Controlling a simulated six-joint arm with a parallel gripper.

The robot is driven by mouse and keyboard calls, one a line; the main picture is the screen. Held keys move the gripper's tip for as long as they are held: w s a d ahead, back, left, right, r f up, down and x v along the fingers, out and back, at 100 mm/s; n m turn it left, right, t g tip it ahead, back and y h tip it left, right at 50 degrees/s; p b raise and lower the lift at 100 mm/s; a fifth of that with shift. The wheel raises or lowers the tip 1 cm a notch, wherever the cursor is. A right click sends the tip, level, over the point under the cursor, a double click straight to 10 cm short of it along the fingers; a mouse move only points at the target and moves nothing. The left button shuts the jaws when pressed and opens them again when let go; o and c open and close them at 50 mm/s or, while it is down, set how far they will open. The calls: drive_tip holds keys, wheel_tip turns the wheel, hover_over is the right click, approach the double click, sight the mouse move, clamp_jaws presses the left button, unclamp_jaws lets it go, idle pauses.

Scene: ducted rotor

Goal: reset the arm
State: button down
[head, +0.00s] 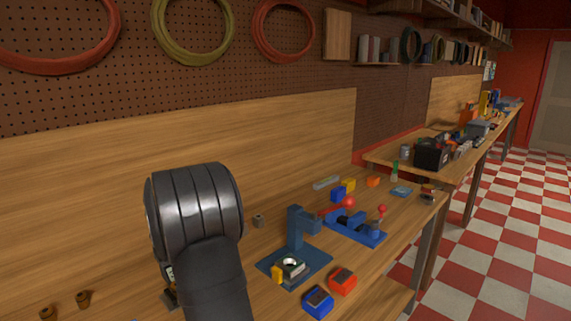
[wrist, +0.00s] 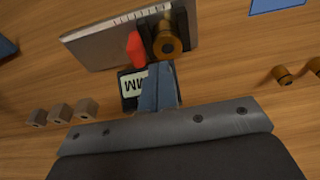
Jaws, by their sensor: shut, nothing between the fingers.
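My gripper (wrist: 157,68) shows in the wrist view as two grey-blue fingers closed together, with nothing visible between them. Behind the fingers is a measuring tool (wrist: 95,45) with a silver scaled bar, a red part, a brass knob and a dark display reading "MM". The fingers overlap the display in the picture; I cannot tell whether they touch it. In the head view my dark arm fills the lower left, and it hides the gripper and most of the tool.
Grey nuts (wrist: 60,112) and brass pieces (wrist: 283,75) flank the tool. On the wooden bench stand a blue press-like stand (head: 296,230), a blue fixture (head: 355,230) with red knobs, a blue box (head: 318,302) and a red box (head: 342,281). Bare wood lies between them.

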wheel_tip(320, 180, up, 6)
wheel_tip(320, 180, down, 9)
drive_tip(key=shift+r, duration=0.15)
wheel_tip(320, 180, up, 9)
drive_tip(key=d+r+m+y, duration=0.1)
drive_tip(key=d+r+m, duration=0.25)
drive_tip(key=m, duration=0.55)
drive_tip(key=d+r+m+y, duration=0.2)
drive_tip(key=d+m, duration=0.3)
drive_tip(key=m, duration=0.4)
drive_tip(key=shift+s+x, duration=0.1)
drive_tip(key=shift+x, duration=1.15)
drive_tip(key=shift+s+x, duration=0.15)
drive_tip(key=shift+x, duration=1.1)
